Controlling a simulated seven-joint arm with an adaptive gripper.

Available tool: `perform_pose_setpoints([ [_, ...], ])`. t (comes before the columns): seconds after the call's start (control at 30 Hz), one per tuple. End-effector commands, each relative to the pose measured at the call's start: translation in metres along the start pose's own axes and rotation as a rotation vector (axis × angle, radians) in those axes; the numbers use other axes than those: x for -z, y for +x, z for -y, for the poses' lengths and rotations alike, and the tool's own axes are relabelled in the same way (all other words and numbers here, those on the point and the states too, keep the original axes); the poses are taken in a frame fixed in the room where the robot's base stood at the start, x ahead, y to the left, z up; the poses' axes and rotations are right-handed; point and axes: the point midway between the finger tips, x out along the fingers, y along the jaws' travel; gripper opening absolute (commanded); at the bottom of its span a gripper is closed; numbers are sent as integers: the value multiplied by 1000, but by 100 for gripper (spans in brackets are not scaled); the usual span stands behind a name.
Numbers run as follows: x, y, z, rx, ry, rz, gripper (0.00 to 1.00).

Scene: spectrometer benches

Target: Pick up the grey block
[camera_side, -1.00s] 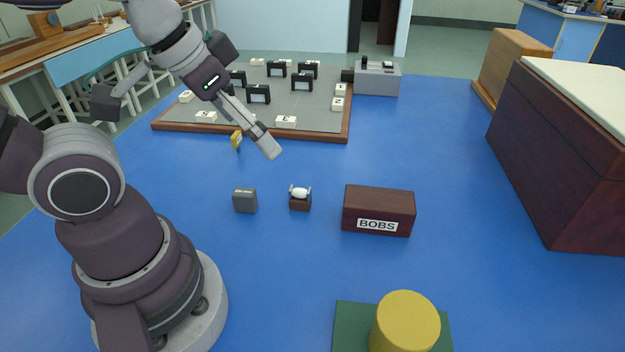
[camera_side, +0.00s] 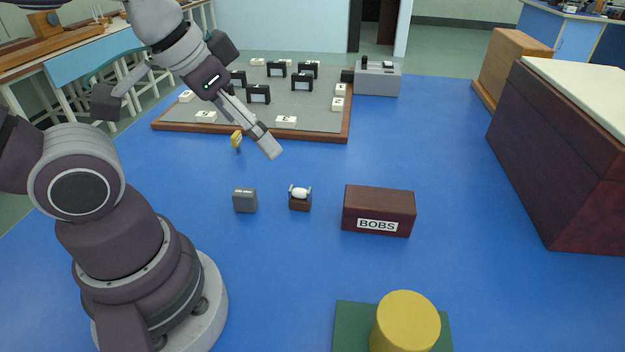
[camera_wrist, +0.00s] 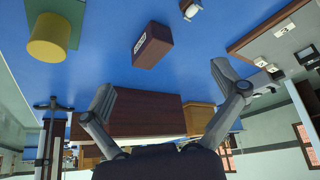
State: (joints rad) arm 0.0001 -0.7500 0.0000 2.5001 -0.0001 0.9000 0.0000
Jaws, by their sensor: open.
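The grey block (camera_side: 245,200) is a small dark grey box with a marking on its top edge. It stands on the blue table in the side view, left of a small brown stand with a white object. My gripper (camera_side: 271,147) is above the table, up and slightly right of the block in the picture, and apart from it. In the wrist view my gripper (camera_wrist: 163,86) has its two fingers spread wide with nothing held between them. I cannot see the grey block in the wrist view.
A brown BOBS box (camera_side: 378,207) and the small brown stand (camera_side: 300,203) are right of the block. A yellow cylinder (camera_side: 406,322) stands on a green base in front. A framed grey board (camera_side: 222,130) with labelled pieces lies behind.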

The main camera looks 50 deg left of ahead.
Motion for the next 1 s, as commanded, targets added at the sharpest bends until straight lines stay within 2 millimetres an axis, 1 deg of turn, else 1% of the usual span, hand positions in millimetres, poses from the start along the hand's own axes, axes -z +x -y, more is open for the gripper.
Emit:
perform_pose_setpoints([
  [0.03, 0, 0, 0, 0, 0, 0, 84],
  [0.1, 0, 0, 0, 0, 0, 0, 75],
  [0.13, 0, 0, 0, 0, 0, 0, 74],
  [0.4, 0, 0, 0, 1, -4, 2, 74],
  [0.47, 2, 4, 5, 10, -41, 21, 74],
  [0.57, 5, 23, 25, 52, -203, 96, 74],
  [0.63, 4, 42, 48, 98, -361, 161, 74],
  [0.7, -1, 60, 71, 148, -509, 216, 74],
  [0.8, -14, 80, 98, 212, -676, 277, 74],
  [0.9, -25, 92, 115, 253, -772, 311, 74],
  [1.0, -32, 102, 121, 268, -804, 325, 74],
])
